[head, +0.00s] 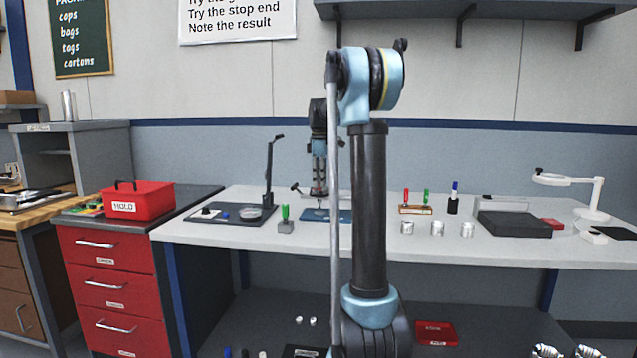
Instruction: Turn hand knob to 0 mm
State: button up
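A small dark knob-like end (296,187) shows just left of the gripper, apparently on a fixture above the mat. I cannot be sure that it is the hand knob. No mm scale or reading is legible. Whether my gripper touches the fixture is too small to tell.
A black stand with a tall post (269,180) stands left of the gripper. A green-topped grey block (286,220) is in front. Several metal cylinders (437,228), a dark plate (514,224) and a white lamp (596,205) are to the right. A red box (137,201) is far left.

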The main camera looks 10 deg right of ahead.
jog(key=shift+o, duration=1)
notch_tip(320, 180, up, 12)
jog(key=s+f+m+t, duration=0.1)
jog(key=s+f+m, duration=0.4)
jog(key=s, duration=0.7)
jog(key=s+f+m, duration=0.2)
jog(key=s+f, duration=0.5)
jog(key=s, duration=0.5)
jog(key=s+f+m+t, duration=0.1)
jog(key=s+f+m, duration=0.6)
jog(key=s+f, duration=1.3)
notch_tip(320, 180, down, 4)
jog(key=shift+s+r, duration=0.1)
jog(key=shift+s, duration=0.1)
